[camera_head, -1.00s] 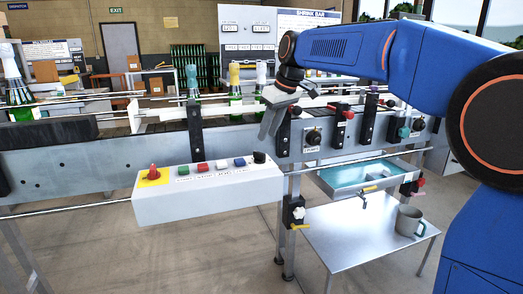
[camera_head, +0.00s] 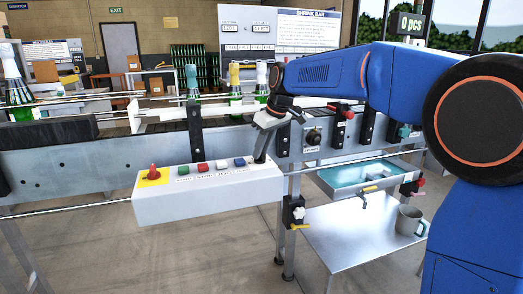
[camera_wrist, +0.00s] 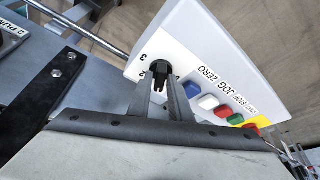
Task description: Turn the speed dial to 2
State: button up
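The speed dial is a small black knob (camera_wrist: 159,70) on the top face of the white control box (camera_head: 210,199), at the end by the coloured buttons. In the wrist view the numbers 3 and 2 show left of the dial; its pointer direction cannot be made out. My gripper (camera_wrist: 160,85) is at the dial, pointing down at it, with its two grey fingers apart and the knob between or just beyond the tips. Contact cannot be told. In the head view my gripper (camera_head: 260,158) hides the dial.
Blue (camera_head: 239,163), white (camera_head: 222,164), green (camera_head: 183,169) and red buttons sit beside the dial, with a red emergency stop (camera_head: 153,173) on yellow at the far end. The conveyor rail with black brackets (camera_head: 283,135) runs close behind. A mug (camera_head: 409,221) stands on the lower table.

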grip_shut()
jog(key=shift+m, duration=0.3)
jog(key=m+h, duration=0.1)
jog(key=m, duration=0.1)
jog(key=m+t, duration=0.1)
jog(key=m, duration=0.1)
jog(key=shift+s+a+m+h, duration=0.2)
jog(key=shift+m+h, duration=0.1)
jog(key=shift+h, duration=0.1)
jog(key=m+h, duration=0.1)
jog(key=m, duration=0.2)
jog(key=m+h, duration=0.1)
jog(key=m, duration=0.2)
jog(key=shift+w+a+h, duration=0.1)
jog(key=shift+a+h, duration=0.05)
jog(key=shift+h, duration=0.15)
jog(key=shift+m, duration=0.4)
jog(key=o, duration=0.5)
grip_release()
